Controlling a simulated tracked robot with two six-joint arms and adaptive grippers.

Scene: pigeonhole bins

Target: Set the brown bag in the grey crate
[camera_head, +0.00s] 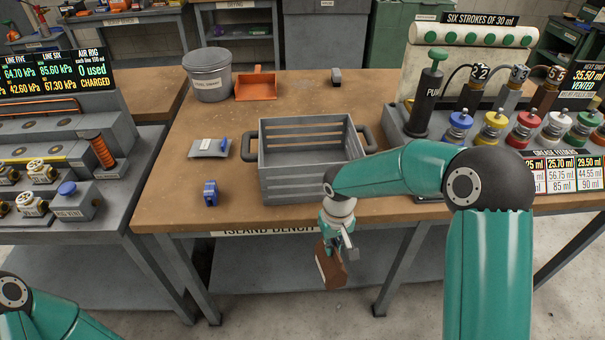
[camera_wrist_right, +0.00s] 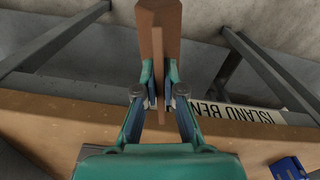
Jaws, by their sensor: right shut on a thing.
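The brown bag (camera_head: 331,266) hangs in my right gripper (camera_head: 333,243), tilted, in front of the bench's front edge and below its top. In the right wrist view the brown bag (camera_wrist_right: 158,35) sits between the two fingers of the right gripper (camera_wrist_right: 160,98), which are shut on it. The grey crate (camera_head: 308,185) stands on the bench behind and above the bag. It has slatted walls and a handle at each side, and the part of its inside that shows looks empty. My right arm covers its front right corner. Of my left arm only a part shows at the lower left; its gripper is out of view.
The wooden bench (camera_head: 185,165) carries a lidded grey bin (camera_head: 208,80), an orange dustpan (camera_head: 256,86), a grey pad (camera_head: 209,148) and a blue item (camera_head: 210,193). A pump rig (camera_head: 428,95) with coloured knobs stands right of the crate. Bench legs and a lower shelf lie below.

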